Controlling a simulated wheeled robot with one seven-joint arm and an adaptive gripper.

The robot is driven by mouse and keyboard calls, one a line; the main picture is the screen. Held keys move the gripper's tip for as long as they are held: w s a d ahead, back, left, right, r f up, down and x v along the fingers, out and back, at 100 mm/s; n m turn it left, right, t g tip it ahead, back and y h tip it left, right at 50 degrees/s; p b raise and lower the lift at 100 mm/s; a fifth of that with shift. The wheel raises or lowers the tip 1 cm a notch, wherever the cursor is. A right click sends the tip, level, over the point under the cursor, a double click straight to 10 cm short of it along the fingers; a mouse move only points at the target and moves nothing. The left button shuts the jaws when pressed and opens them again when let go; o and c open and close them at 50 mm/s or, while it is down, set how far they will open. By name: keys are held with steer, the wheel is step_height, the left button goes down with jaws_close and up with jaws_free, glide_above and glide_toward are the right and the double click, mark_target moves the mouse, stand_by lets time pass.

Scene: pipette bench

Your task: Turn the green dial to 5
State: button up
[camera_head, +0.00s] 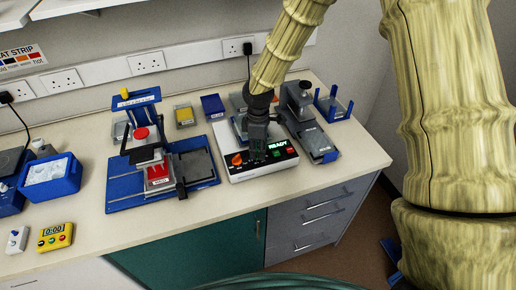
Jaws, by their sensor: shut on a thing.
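A white device (254,173) with a dark front panel stands near the bench's front edge. It has an orange dial (237,160) at the panel's left and a lit green READY display (279,145) at its right. My gripper (257,155) points down at the middle of this panel, between the orange dial and the buttons. Its fingers are shut on the green dial, which they almost wholly hide. The dial's pointer and scale numbers cannot be read.
A blue press with a red knob (141,133) stands left of the device. A grey and blue instrument (315,140) stands close on its right. A yellow timer (55,236) and a blue ice tub (51,180) are at far left. Bare bench lies in front.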

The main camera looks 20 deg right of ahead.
steer(key=shift+m, duration=0.3)
steer(key=m, duration=0.4)
steer(key=shift+m+b, duration=0.3)
steer(key=shift+m, duration=2.3)
steer(key=shift+r, duration=0.1)
steer(key=o, duration=1)
steer(key=shift+a, duration=0.1)
step_height(320, 180, up, 12)
